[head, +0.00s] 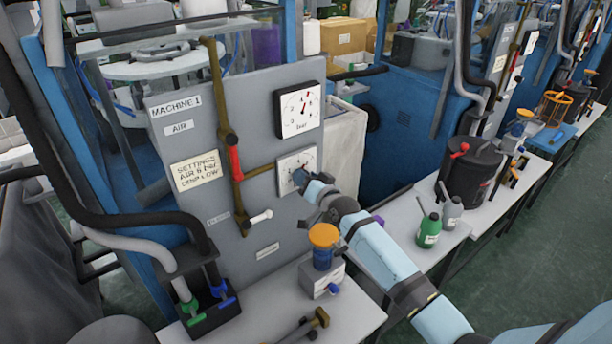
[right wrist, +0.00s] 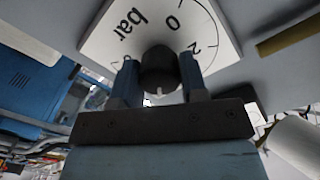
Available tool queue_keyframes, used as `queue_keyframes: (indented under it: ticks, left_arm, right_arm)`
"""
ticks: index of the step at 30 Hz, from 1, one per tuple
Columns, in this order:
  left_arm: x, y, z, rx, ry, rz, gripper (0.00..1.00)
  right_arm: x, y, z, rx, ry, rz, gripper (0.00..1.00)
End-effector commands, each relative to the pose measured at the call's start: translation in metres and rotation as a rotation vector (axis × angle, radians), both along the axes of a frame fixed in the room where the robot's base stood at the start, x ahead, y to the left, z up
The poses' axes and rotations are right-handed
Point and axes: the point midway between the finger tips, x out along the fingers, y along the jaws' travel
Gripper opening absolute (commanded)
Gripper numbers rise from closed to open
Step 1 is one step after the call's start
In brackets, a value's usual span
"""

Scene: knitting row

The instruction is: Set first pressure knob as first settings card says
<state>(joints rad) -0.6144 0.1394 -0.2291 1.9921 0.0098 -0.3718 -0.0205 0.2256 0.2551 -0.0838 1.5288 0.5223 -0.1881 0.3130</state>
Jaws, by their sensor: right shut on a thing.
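The first machine's grey panel (head: 236,130) is labelled MACHINE 1. Its settings card (head: 199,169) is on the left; the lines seem to read AIR 6 BAR and a second, blurred line. The dark pressure knob (right wrist: 160,68) sits on a white scale plate (right wrist: 100,42) marked bar, 0 and 2. My right gripper (head: 301,178) is shut on the knob, one finger each side, and mostly hides it in the head view. The gripper also shows in the right wrist view (right wrist: 160,80). A square gauge (head: 299,108) above has a red needle pointing up, slightly right. My left gripper is not in view.
A brass pipe with a red-handled valve (head: 235,162) runs left of the knob. An orange-capped blue jar (head: 323,243) stands on a box below my right arm. Green (head: 429,230) and grey bottles and a black pot (head: 470,172) stand on the bench to the right.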

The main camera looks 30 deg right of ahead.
Motion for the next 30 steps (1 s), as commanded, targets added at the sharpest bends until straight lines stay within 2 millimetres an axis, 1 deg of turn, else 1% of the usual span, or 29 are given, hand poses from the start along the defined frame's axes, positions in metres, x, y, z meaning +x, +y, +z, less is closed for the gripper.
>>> queue_keyframes:
  ticks: [6,13,21,30]
  left_arm:
    - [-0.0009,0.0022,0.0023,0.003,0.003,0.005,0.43]
    - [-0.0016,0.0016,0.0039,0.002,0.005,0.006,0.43]
    - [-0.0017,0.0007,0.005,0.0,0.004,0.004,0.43]
    - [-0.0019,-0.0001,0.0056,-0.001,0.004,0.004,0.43]
  right_arm:
    - [0.0002,-0.0004,0.0008,0.16,0.022,-0.001,0.16]
    - [0.0001,-0.0003,0.0004,0.27,0.037,-0.001,0.16]
    - [0.0001,-0.0003,0.0001,0.321,0.045,0.0,0.16]
    - [0.0001,-0.0003,0.0,0.326,0.046,-0.001,0.16]
